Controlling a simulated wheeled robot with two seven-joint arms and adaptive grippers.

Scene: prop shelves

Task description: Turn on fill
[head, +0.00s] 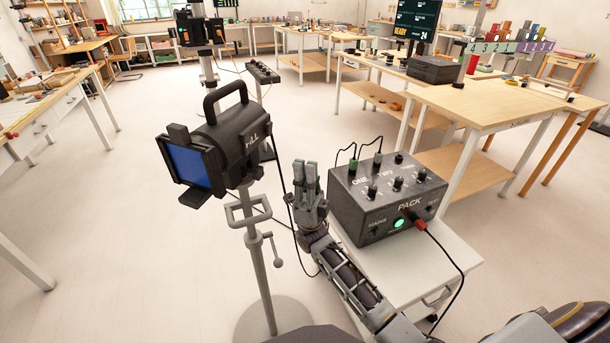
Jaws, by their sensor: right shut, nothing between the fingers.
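The fill lamp (222,140), a black studio light with a blue front and sideways lettering that seems to read FILL, stands on a grey stand (259,270). The grey power pack (385,205) sits on a small white cart. It has several black knobs or switches on top, lettering ONE and PACK, a lit green light (398,224) and a red plug (412,218) in front. A green plug (353,164) and a dark plug (378,160) have cables at the back. My right gripper (305,165) is shut and empty, pointing up between lamp and pack. My left gripper is out of view.
The cart (400,270) has bare room before the pack. Black cables hang by the lamp stand and from the red plug. Another light (200,30) stands behind.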

